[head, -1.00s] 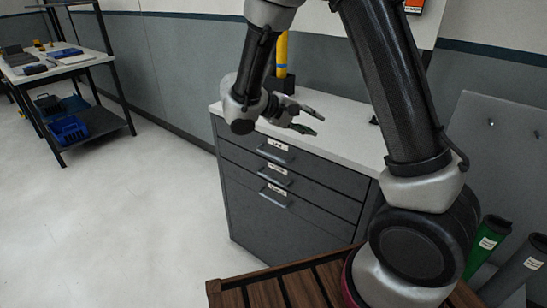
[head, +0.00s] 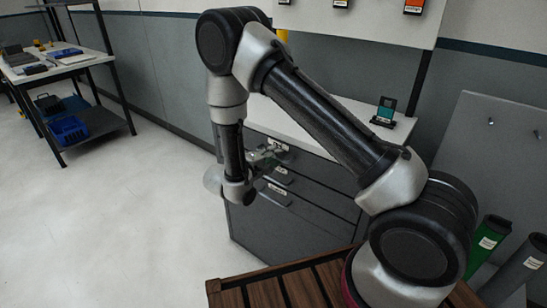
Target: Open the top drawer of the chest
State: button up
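The grey chest (head: 290,217) stands in the middle of the head view under a white top. Its top drawer (head: 325,172) looks closed, its front in line with the drawers below. My gripper (head: 272,157) is at the left part of the top drawer's front, by the white label (head: 279,145). The gripper and wrist cover the top drawer's handle, so I cannot tell whether the fingers touch it or how far apart they are. The second drawer's handle (head: 280,178) and the lowest one's handle (head: 275,198) show below.
A small teal-screened device (head: 384,112) stands on the white top at the right. Wooden slats (head: 290,290) lie in front of the chest. Green and grey tubes (head: 487,243) stand at the right. A shelf table (head: 70,70) is far left. The floor left of the chest is clear.

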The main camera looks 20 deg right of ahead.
jog(key=shift+w+d+f, duration=0.1)
jog(key=shift+w+d, duration=0.1)
jog(key=shift+d, duration=0.1)
grip_shut()
